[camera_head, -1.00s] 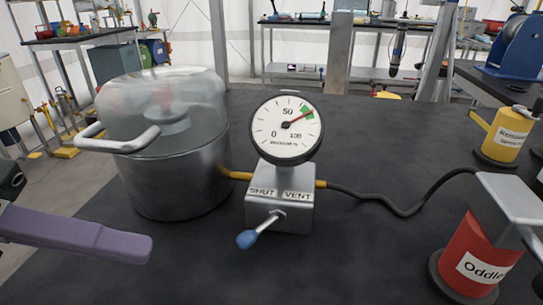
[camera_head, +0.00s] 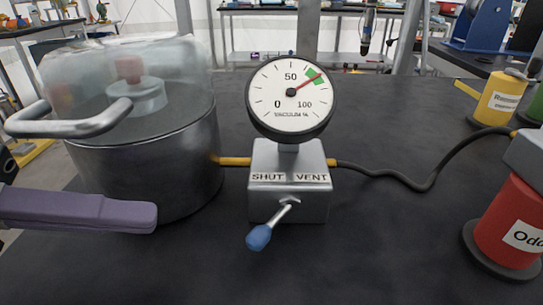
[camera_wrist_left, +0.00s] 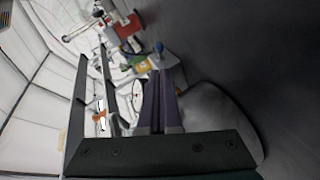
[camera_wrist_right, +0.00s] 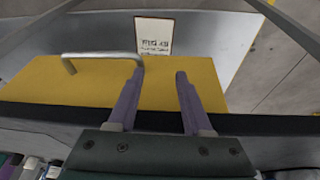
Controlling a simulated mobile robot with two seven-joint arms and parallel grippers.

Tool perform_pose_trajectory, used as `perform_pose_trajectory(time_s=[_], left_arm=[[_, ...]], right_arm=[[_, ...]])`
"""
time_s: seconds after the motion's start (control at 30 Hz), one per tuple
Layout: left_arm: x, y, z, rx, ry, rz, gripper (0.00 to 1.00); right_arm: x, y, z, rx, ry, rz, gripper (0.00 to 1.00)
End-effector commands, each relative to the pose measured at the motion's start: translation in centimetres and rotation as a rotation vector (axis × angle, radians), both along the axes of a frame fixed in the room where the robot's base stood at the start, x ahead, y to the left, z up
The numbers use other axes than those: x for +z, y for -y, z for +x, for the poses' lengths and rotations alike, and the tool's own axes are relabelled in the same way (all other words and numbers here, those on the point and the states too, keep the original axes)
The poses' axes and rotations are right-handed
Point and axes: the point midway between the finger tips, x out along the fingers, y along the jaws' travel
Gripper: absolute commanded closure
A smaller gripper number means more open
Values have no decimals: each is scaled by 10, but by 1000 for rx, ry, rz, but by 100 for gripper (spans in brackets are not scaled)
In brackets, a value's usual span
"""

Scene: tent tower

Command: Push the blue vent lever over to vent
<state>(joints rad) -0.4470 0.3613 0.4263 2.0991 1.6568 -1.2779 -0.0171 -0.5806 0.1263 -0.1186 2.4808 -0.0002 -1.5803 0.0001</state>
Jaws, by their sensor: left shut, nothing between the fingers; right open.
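The blue vent lever (camera_head: 259,237) sticks out of the front of a grey valve box (camera_head: 288,207) marked SHUT on its left and VENT on its right. Its blue tip points down and to the left, toward the SHUT side. A round vacuum gauge (camera_head: 291,98) on top has its red needle in the green band, above 50. My left gripper (camera_head: 152,217) is shut and empty, left of the lever and apart from it. The lever's blue tip also shows in the left wrist view (camera_wrist_left: 159,47). My right gripper (camera_wrist_right: 160,75) is open and empty, away from the valve.
A steel pot (camera_head: 145,165) with a clear dome stands left of the valve, close behind my left gripper. A black hose (camera_head: 400,181) runs right from the valve. A red canister (camera_head: 505,224) and a yellow one (camera_head: 498,101) stand at right. The bench front is clear.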

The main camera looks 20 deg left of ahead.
Motion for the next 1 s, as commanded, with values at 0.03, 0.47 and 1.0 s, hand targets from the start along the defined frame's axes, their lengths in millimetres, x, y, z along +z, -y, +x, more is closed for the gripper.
perform_pose_trajectory(time_s=[0.03, 0.47, 1.0], left_arm=[[-3, 8, 6, 0, 3, -3, 100], [-22, 54, 33, 1, 0, -1, 100], [-22, 57, 41, 16, -2, -1, 100]], right_arm=[[-1, 0, 0, 0, 0, 1, 50], [-2, -2, 0, -3, -1, 7, 50], [-1, -3, 0, -4, 0, 9, 50]])
